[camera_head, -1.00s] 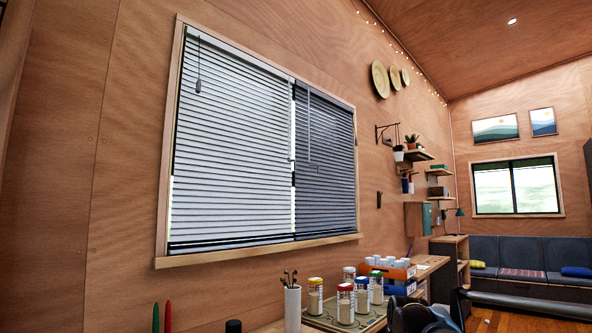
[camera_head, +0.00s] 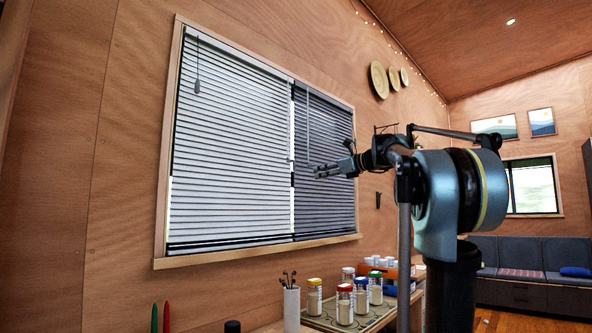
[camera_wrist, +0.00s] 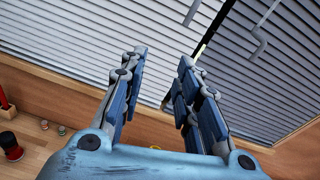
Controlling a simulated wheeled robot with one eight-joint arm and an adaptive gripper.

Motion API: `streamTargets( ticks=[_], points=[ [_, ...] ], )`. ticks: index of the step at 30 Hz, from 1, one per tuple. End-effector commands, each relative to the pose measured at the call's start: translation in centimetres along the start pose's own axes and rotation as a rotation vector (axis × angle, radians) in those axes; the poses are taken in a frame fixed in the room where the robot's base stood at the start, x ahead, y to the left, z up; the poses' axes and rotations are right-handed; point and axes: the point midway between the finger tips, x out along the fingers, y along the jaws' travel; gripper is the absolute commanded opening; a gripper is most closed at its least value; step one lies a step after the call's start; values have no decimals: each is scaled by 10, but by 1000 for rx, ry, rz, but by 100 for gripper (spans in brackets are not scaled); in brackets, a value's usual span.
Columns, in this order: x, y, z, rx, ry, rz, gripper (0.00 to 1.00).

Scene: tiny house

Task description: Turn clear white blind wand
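The blind wand (camera_head: 308,128) is a thin pale rod hanging in front of the darker right-hand blind, near the gap between the two blinds. In the wrist view a grey rod with a bent, crank-like end (camera_wrist: 259,38) hangs before the dark blind, right of my fingers. A second short rod end (camera_wrist: 190,14) shows at the top edge. My gripper (camera_head: 318,170) is raised before the right blind, its fingers near the wand's lower end. In the wrist view my gripper (camera_wrist: 162,62) is open, with nothing between its fingers. Contact with the wand cannot be told from the head view.
A dark cord pull (camera_head: 197,82) hangs on the left blind (camera_head: 225,150). A wooden sill (camera_head: 260,250) runs below. Spice jars (camera_head: 345,303) and a white cup (camera_head: 291,308) stand on the counter.

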Motion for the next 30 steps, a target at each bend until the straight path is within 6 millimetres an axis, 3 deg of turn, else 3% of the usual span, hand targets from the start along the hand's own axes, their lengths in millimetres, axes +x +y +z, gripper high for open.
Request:
streamTargets(
  ticks=[3, 6, 14, 30],
  points=[
    [3, -25, 30, 120, -65, -30, 30],
    [4, -35, 43, 175, -94, -41, 30],
    [24, -40, 49, 195, -104, -43, 30],
    [118, -45, 57, 193, -103, -45, 30]
  ],
)
